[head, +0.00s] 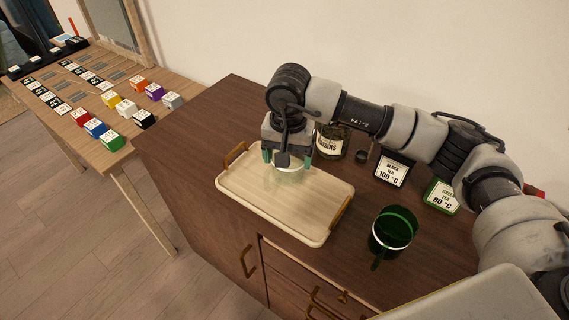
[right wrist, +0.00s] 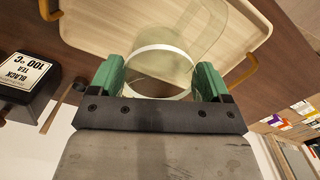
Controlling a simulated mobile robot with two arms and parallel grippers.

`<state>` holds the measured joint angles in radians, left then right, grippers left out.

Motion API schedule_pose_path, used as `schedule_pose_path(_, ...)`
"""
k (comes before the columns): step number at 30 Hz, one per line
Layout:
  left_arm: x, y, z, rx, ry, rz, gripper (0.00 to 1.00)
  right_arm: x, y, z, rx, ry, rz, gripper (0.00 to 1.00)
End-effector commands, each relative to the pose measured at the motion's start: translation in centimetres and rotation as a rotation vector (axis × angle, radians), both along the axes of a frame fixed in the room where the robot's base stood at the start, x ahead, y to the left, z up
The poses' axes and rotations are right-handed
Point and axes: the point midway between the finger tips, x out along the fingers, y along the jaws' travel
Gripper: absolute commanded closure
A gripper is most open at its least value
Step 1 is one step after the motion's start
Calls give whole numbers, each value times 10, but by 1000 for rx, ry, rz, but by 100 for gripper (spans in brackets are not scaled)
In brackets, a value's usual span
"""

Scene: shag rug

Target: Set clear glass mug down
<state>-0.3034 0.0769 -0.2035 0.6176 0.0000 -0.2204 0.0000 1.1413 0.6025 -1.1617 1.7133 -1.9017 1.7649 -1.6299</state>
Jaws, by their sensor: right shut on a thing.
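My right gripper (head: 287,158) points down over the pale wooden tray (head: 315,232), its green fingers on either side of the clear glass mug (head: 284,178). In the right wrist view, the fingers (right wrist: 160,78) are shut on the mug (right wrist: 162,60), which has a white band and see-through walls. The tray (right wrist: 95,28) lies directly beneath the mug. I cannot tell whether the mug's base touches it. The gripper partly hides the mug in the head view. My left gripper is not in view.
A green glass mug (head: 392,231) stands right of the tray. Behind are a labelled jar (head: 332,141), a black tea box (head: 391,170) and a green tea box (head: 440,196). Brass handles (head: 236,154) rise at the tray's ends. A table with coloured blocks (head: 111,141) stands left.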

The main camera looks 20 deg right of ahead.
Motion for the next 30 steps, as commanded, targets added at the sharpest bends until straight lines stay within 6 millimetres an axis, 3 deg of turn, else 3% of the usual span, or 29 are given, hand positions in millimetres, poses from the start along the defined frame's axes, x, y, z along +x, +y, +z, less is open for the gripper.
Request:
schedule_pose_path(5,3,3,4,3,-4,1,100,4,6,-8,0,0,0,53)
schedule_pose_path(13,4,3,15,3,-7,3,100,3,5,-42,0,1,0,53)
schedule_pose_path(25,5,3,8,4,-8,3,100,4,5,-49,0,-2,0,53)
schedule_pose_path(26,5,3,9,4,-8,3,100,4,5,-48,0,-1,0,17)
schedule_pose_path(30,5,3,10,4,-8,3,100,4,5,-47,0,-1,0,0)
